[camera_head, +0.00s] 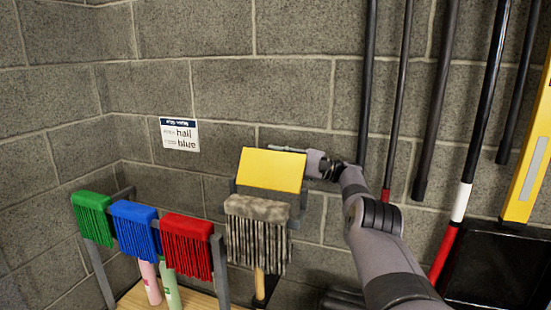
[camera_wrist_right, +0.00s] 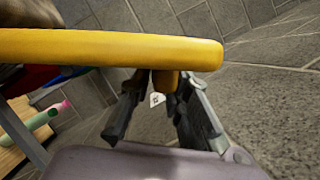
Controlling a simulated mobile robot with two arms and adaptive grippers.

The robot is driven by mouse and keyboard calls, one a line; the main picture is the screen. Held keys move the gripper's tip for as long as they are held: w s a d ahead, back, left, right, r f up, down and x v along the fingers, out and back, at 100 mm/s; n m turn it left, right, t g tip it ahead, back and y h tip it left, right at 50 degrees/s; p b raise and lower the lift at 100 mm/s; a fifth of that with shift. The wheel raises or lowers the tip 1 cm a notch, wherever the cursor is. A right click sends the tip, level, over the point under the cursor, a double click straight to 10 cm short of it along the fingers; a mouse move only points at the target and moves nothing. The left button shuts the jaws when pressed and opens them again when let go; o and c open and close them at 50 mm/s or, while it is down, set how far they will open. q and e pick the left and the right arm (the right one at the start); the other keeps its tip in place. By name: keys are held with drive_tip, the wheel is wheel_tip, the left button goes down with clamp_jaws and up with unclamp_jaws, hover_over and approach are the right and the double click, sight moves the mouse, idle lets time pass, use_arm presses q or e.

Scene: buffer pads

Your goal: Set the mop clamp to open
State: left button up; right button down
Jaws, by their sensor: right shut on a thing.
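The mop clamp shows as a yellow plate (camera_head: 272,170) raised above a grey, stringy mop head (camera_head: 257,208). The plate is tilted up and faces the head camera. The exact contact is partly hidden. My left gripper is not in view.
Green (camera_head: 93,217), blue (camera_head: 137,229) and red (camera_head: 188,246) mop heads hang on a grey rack left of the clamp. A sign (camera_head: 179,134) is on the block wall. Several poles hang at the right, beside a yellow board (camera_head: 528,165).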

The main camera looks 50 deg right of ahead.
drive_tip(key=shift+d+r+m, duration=0.15)
drive_tip(key=shift+r+m, duration=0.1)
drive_tip(key=shift+m, duration=0.35)
drive_tip(key=shift+d+t, duration=0.1)
drive_tip(key=shift+t, duration=0.3)
drive_tip(key=c, duration=1.9)
unclamp_jaws()
drive_tip(key=shift+r, duration=0.1)
drive_tip(key=o, duration=0.3)
drive_tip(key=shift+a+r, duration=0.1)
drive_tip(key=shift+a, duration=0.2)
drive_tip(key=shift+o, duration=0.2)
drive_tip(key=shift+f, duration=0.25)
drive_tip(key=shift+r, duration=0.1)
